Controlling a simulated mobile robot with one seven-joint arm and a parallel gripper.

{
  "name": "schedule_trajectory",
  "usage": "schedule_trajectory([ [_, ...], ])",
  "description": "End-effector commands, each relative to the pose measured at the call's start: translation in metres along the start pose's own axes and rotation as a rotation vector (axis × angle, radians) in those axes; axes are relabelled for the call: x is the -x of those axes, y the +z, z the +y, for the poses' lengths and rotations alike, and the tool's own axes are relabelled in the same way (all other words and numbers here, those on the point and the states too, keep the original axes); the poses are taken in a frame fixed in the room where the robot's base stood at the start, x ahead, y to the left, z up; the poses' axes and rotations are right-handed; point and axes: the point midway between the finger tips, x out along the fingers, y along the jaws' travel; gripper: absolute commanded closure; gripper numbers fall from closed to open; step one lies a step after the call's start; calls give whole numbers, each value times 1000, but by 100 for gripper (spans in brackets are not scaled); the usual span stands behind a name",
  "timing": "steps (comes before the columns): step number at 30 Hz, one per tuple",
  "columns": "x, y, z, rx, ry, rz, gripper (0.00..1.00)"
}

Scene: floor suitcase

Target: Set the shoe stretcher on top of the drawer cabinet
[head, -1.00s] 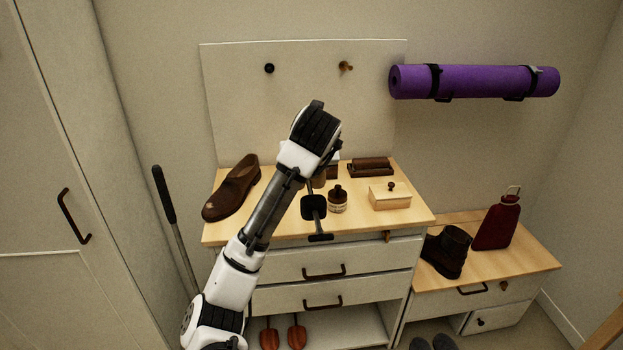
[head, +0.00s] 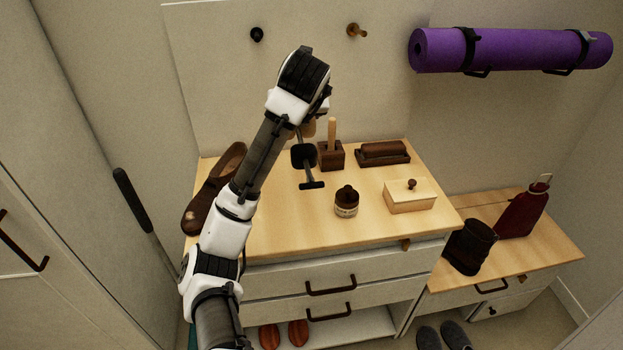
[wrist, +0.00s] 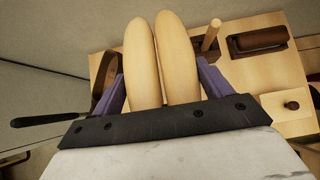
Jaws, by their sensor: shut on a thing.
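The shoe stretcher shows in the wrist view as two pale wooden halves (wrist: 178,60) side by side between the purple fingers of my gripper (wrist: 162,76), which is shut on it. In the head view my wrist hides most of it; a small tan part (head: 308,130) shows, and a black piece with a crossbar (head: 304,156) below appears to belong to it. My gripper holds it above the back-left part of the drawer cabinet (head: 290,232). The cabinet has a light wooden top and white drawers with dark handles. Any gap under the stretcher is hard to judge.
On the cabinet top are a brown shoe (head: 216,190), a dark block with a wooden stick (head: 331,154), a brush in a tray (head: 383,152), a jar (head: 346,202) and a small lidded box (head: 410,194). The front middle is clear. A pegboard (head: 220,60) stands behind.

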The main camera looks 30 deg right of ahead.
Motion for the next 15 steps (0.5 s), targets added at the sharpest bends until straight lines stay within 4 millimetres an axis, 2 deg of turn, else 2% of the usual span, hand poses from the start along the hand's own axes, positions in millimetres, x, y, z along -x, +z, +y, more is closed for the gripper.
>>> schedule_trajectory([
  [5, -21, -22, 0, 2, -2, 4, 62],
  [15, -80, -81, 0, 2, -1, 5, 62],
])
